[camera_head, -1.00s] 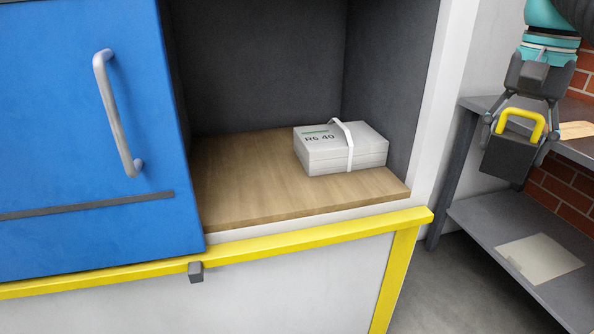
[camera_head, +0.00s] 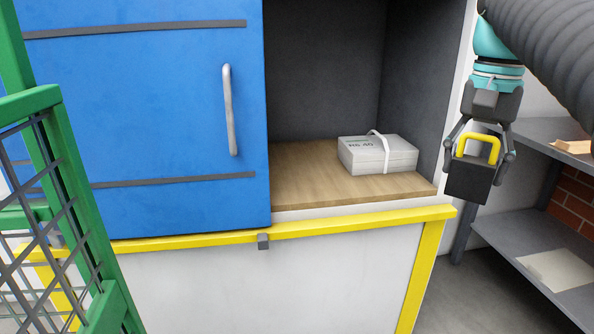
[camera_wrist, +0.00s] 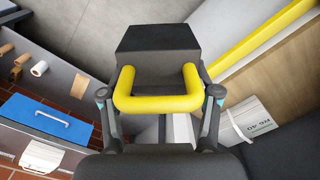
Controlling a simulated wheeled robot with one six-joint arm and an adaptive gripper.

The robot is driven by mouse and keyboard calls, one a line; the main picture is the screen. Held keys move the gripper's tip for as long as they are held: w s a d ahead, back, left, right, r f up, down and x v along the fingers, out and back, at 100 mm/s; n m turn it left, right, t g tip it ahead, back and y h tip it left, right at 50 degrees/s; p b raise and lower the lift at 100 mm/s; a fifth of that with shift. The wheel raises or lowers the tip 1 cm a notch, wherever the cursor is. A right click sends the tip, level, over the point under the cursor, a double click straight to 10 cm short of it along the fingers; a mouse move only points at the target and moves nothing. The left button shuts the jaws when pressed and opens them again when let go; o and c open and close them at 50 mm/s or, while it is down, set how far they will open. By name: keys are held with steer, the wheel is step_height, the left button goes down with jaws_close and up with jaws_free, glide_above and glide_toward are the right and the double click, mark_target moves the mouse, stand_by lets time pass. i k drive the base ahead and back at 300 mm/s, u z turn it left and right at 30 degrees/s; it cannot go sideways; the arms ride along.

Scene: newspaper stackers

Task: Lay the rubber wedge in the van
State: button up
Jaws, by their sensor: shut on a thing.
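The rubber wedge (camera_head: 467,182) is a dark block with a yellow loop handle. My gripper (camera_head: 480,153) is shut on it and holds it in the air, at the right of the head view, in front of the van's right door post. In the wrist view the wedge (camera_wrist: 157,40) hangs beyond the fingers, with the yellow handle (camera_wrist: 158,103) between them. The van's wooden load floor (camera_head: 310,185) is at the middle of the head view, left of my gripper. The blue sliding door (camera_head: 140,110) covers the left part of the opening.
A strapped newspaper bundle (camera_head: 375,156) marked "R6 40" lies on the right of the load floor; bare wood lies left of it. A yellow rail (camera_head: 340,224) edges the van below the opening. A green mesh cage (camera_head: 85,230) stands at left, grey shelves (camera_head: 540,255) at right.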

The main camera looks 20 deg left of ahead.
mark_target(309, 168)
steer(key=u, duration=0.85)
steer(key=i, duration=1)
steer(key=u, duration=0.05)
